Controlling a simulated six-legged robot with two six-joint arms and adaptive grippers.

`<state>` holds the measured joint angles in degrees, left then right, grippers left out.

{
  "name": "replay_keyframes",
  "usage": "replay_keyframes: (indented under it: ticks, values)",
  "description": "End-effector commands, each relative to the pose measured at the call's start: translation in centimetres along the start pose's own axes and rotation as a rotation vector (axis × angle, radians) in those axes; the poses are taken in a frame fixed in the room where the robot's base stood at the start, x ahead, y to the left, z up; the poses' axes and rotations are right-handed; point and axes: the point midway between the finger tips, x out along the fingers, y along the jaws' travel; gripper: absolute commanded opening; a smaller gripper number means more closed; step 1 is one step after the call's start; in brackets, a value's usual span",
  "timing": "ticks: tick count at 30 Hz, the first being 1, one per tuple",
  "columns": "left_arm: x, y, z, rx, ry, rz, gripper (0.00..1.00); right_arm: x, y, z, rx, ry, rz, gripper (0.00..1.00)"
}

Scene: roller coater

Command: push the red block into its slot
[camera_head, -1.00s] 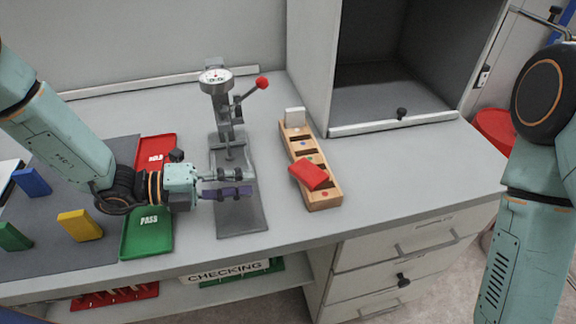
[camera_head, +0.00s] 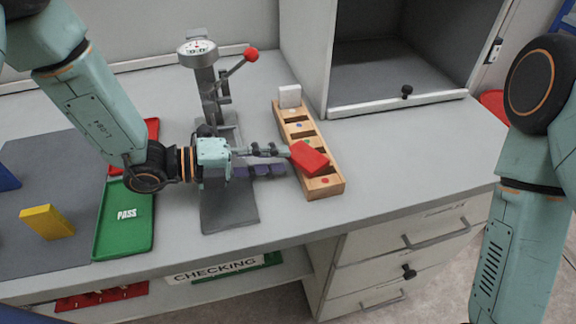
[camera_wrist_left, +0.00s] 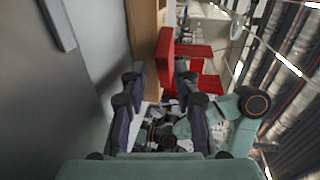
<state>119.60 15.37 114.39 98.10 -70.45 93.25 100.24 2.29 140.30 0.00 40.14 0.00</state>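The red block (camera_head: 309,158) sits tilted on top of the wooden slotted rack (camera_head: 325,187), towards its front end. It covers part of the slots, and a red dot shows on the rack just in front of it. My left gripper (camera_head: 288,160) is at the block's left side with its fingers apart. In the left wrist view the red block (camera_wrist_left: 166,58) shows ahead, between the open fingers (camera_wrist_left: 160,85). I cannot tell whether a fingertip touches it. My right gripper is out of view.
A dial gauge stand (camera_head: 203,75) with a red-knobbed lever is behind my left gripper. A white block (camera_head: 289,96) stands at the rack's far end. A green PASS tray (camera_head: 125,235) and a yellow block (camera_head: 47,222) lie left. The counter right of the rack is clear.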

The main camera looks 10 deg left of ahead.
Motion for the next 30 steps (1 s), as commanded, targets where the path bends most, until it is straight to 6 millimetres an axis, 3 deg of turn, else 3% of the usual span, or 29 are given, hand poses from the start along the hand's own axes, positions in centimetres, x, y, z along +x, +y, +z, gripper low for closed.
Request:
replay_keyframes:
  ticks: [7, 18, 30]
  values:
    - [2.0, 0.0, 0.2, 0.002, 0.001, 0.0, 0.3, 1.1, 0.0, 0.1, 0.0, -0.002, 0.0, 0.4]
    - [2.3, -0.1, 0.3, 0.001, -0.001, -0.001, 0.3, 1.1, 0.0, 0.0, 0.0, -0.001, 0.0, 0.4]
    - [2.2, -0.1, 0.3, 0.001, -0.001, -0.001, 0.13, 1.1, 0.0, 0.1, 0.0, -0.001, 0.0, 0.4]
